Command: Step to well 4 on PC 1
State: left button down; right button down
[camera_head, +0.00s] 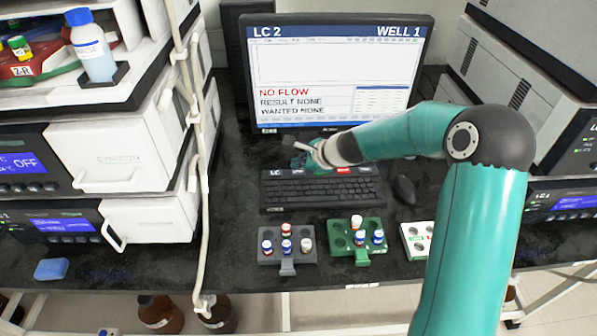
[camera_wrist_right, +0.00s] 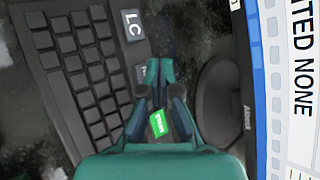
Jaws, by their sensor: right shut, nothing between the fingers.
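The monitor (camera_head: 335,75) at the back reads LC 2, WELL 1, NO FLOW, RESULT NONE and WANTED NONE. The dark keyboard (camera_head: 320,192) lies in front of it, with a pale LC key (camera_wrist_right: 132,27) at its back left and a red key (camera_head: 343,170) further right. My right gripper (camera_head: 300,163) is shut and empty over the keyboard's back edge. In the right wrist view, its fingertips (camera_wrist_right: 153,72) are beside the LC key, and a green key (camera_wrist_right: 157,123) shows between the fingers. Whether they touch a key cannot be told. My left gripper is out of view.
A mouse (camera_head: 404,190) lies right of the keyboard. Grey (camera_head: 267,258), green (camera_head: 342,244) and white (camera_head: 411,228) vial racks stand in front. Instrument stacks (camera_head: 120,160) flank the bench, and a blue sponge (camera_head: 52,269) lies at left.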

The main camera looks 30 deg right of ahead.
aim_at(300, 173)
dwell(0.7)
jog(key=shift+f+b, duration=0.35)
jog(key=shift+b, duration=0.05)
jog(key=shift+f+b, duration=0.4)
dwell(0.5)
jog(key=shift+r, duration=0.1)
dwell(0.3)
jog(key=shift+r+p, duration=0.75)
jog(key=shift+p, duration=0.05)
notch_tip(300, 173, up, 5)
jog(key=p, duration=0.5)
dwell(0.6)
